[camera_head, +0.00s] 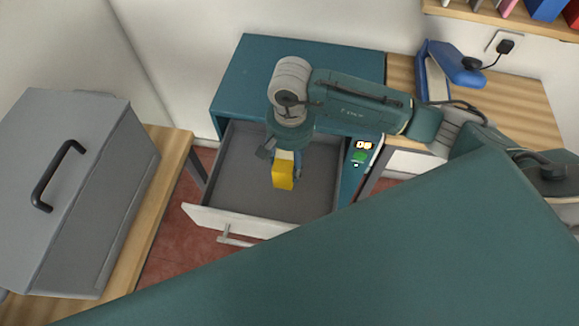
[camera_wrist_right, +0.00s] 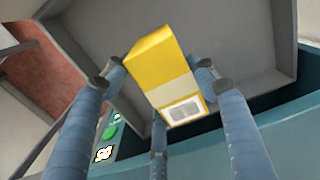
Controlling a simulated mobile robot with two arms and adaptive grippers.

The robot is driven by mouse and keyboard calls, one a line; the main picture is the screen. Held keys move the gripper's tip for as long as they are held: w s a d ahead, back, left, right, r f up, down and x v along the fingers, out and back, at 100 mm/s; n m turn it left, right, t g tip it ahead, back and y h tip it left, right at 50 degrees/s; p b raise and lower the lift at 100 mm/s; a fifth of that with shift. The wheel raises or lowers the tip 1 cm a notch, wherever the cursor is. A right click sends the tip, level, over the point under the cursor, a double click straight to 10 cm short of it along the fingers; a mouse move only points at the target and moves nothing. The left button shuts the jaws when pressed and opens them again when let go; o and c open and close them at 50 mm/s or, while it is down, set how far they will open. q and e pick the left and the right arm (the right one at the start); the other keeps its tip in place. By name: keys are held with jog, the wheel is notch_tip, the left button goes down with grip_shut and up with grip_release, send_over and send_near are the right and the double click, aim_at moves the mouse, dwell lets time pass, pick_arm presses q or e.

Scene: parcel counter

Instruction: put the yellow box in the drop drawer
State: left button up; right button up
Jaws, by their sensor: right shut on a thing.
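The yellow box (camera_head: 283,175) has a pale band and a printed label. My right gripper (camera_head: 283,158) is shut on it and holds it over the open drop drawer (camera_head: 232,180). In the right wrist view the yellow box (camera_wrist_right: 165,75) sits between the blue fingers of my right gripper (camera_wrist_right: 163,95), with the grey drawer floor (camera_wrist_right: 240,45) beyond it. I cannot tell how high the box is above the drawer floor. The drawer is pulled out and looks empty otherwise. My left gripper is not in view.
A grey lidded case (camera_head: 75,190) sits on a wooden bench at left.

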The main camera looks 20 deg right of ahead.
jog(key=shift+f, duration=0.55)
notch_tip(320, 180, down, 4)
jog(key=shift+r, duration=0.25)
jog(key=shift+f, duration=0.2)
jog(key=shift+f, duration=0.1)
jog(key=shift+f, duration=0.1)
jog(key=o, duration=1.4)
jog(key=shift+c, duration=0.2)
